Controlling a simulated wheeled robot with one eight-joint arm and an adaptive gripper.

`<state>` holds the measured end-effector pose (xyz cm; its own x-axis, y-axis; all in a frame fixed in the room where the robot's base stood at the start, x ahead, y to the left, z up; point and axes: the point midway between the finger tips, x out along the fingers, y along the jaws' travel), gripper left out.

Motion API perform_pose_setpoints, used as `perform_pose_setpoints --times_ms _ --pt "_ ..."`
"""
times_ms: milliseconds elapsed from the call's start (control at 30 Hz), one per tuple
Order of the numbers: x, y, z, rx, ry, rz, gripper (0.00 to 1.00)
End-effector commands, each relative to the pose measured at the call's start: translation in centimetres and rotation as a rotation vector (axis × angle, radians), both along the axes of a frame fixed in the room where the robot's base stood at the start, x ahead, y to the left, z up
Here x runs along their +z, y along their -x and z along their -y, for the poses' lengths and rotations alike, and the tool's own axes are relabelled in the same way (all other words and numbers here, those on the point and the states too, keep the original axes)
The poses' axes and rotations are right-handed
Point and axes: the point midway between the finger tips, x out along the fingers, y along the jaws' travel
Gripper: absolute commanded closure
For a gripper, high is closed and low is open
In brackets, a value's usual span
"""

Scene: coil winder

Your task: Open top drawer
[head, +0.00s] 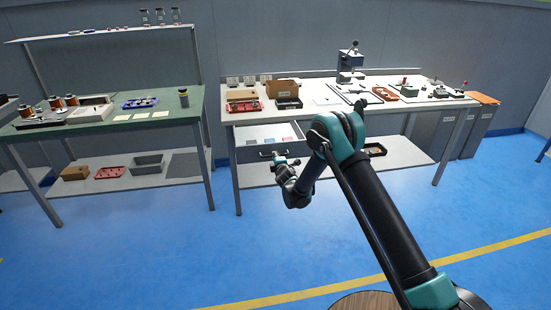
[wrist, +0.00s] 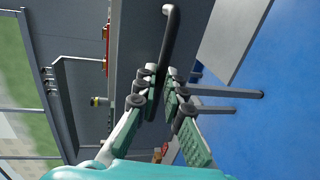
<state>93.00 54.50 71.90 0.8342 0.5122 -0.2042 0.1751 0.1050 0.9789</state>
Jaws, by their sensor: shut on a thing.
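The top drawer (head: 250,134) under the white-topped bench shows in the head view, pulled out from below the bench top. Small red, blue and pale flat pieces show inside it. In the wrist view its grey front (wrist: 128,60) carries a dark bar handle (wrist: 172,25). My gripper (wrist: 162,80) is shut on this handle, one finger on each side of the bar. In the head view my gripper (head: 273,156) is small, at the drawer's front below the bench top. My arm hides part of the bench to the right of the drawer.
The bench top (head: 315,95) holds boxes, trays and a press (head: 350,62). A green-topped table (head: 178,108) stands to the left, with a gap between. A lower shelf (head: 400,152) runs under the bench. The blue floor in front is mostly clear.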

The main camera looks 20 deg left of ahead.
Motion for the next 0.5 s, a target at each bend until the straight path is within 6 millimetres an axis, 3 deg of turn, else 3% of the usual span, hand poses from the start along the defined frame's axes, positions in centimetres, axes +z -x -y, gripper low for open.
perform_pose_setpoints --times_ms 167,200,333,500 --pt "-0.02 0.01 -0.01 0.000 0.000 0.000 1.00" --pt "-0.02 0.01 -0.01 0.000 0.000 0.000 0.86" --pt "-0.01 0.01 -0.01 0.000 0.000 0.000 0.70" --pt "-0.01 0.01 -0.01 0.000 0.000 0.000 0.70"
